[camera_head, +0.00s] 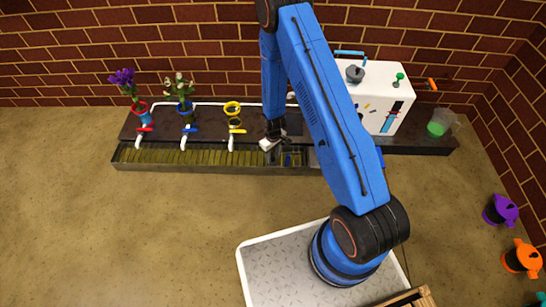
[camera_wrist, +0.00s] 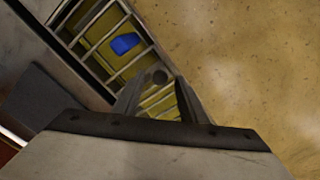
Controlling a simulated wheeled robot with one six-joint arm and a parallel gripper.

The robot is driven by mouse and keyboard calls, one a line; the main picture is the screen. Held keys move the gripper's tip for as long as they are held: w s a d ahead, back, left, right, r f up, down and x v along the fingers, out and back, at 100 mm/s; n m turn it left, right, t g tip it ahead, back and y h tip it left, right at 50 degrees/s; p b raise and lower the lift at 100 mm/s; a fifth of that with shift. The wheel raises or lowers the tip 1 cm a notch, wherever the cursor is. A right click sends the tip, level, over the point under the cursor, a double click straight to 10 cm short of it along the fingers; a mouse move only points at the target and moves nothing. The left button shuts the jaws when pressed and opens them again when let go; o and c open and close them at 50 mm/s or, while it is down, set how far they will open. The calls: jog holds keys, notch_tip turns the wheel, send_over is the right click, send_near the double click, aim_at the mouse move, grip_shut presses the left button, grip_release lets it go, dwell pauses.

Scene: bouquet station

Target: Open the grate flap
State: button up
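The grate (camera_head: 200,157) is a long row of slats along the front of the dark counter. Its part near my gripper (camera_head: 269,145) looks darker, with a small blue thing there. In the wrist view, metal grate bars (camera_wrist: 106,42) lie over a yellowish bottom, and a blue piece (camera_wrist: 125,43) shows between them. My gripper (camera_wrist: 157,92) is over the grate's edge with its two fingers apart. The grate part here looks flat; the flap's hinge cannot be made out.
Three taps with red, blue and yellow handles (camera_head: 236,130) stand left of my gripper; flowers are at two of them. A white machine (camera_head: 385,95) and a green-filled cup (camera_head: 440,123) stand right. Open floor (camera_head: 180,220) lies in front.

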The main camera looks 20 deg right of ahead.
jog(key=shift+f, duration=0.4)
grip_shut()
jog(key=shift+r, duration=0.1)
